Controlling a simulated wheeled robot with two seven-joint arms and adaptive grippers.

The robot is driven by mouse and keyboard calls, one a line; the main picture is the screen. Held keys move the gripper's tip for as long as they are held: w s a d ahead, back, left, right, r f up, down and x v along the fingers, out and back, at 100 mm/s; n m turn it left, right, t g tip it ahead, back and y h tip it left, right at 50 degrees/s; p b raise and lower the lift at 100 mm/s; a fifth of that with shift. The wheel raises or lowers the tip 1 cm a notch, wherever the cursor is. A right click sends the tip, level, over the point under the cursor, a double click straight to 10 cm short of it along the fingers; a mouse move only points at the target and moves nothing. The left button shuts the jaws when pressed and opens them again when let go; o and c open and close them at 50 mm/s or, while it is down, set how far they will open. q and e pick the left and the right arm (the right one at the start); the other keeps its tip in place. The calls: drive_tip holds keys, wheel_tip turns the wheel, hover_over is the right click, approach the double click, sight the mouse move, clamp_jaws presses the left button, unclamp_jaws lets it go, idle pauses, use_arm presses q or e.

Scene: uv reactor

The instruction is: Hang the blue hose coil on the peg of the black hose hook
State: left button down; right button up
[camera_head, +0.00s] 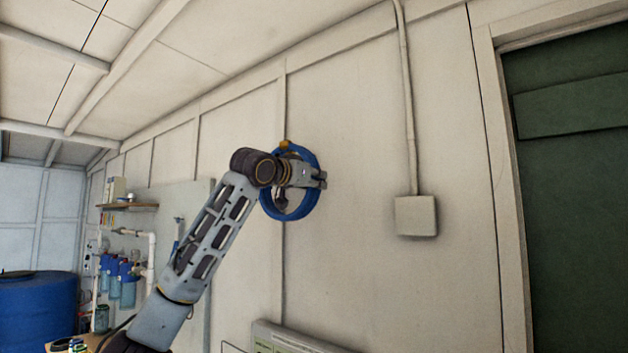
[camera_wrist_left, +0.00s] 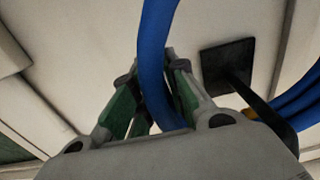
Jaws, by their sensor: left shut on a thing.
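The blue hose coil (camera_head: 290,214) is a ring up against the pale wall in the head view, partly hidden by my left wrist. My left gripper (camera_head: 321,180) is shut on one side of the coil; in the left wrist view the hose (camera_wrist_left: 153,45) runs between its fingers (camera_wrist_left: 152,72). The black hose hook (camera_wrist_left: 228,64) has a square plate on the wall and a peg reaching toward the camera. In that view the peg lies between the gripped hose and another part of the coil at right. I cannot tell whether the coil rests on the peg.
A grey electrical box (camera_head: 416,215) with a conduit is on the wall to the right, then a dark green door (camera_head: 572,190). A blue barrel (camera_head: 38,310), a shelf (camera_head: 128,206) and blue filter housings (camera_head: 128,285) stand at left. The wall between coil and box is clear.

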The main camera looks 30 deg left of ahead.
sight(321, 195)
use_arm(q)
drive_tip(key=shift+w, duration=0.4)
drive_tip(key=shift+w+f, duration=0.45)
drive_tip(key=shift+f, duration=0.15)
drive_tip(key=shift+w+d+f, duration=0.1)
drive_tip(key=shift+w+f, duration=0.05)
drive_tip(key=shift+f, duration=0.3)
drive_tip(key=shift+f+b, duration=0.1)
drive_tip(key=shift+b, duration=0.2)
drive_tip(key=c, duration=1.3)
unclamp_jaws()
drive_tip(key=shift+c, duration=0.2)
drive_tip(key=shift+f, duration=0.1)
drive_tip(key=s, duration=1.2)
drive_tip(key=shift+a, duration=0.35)
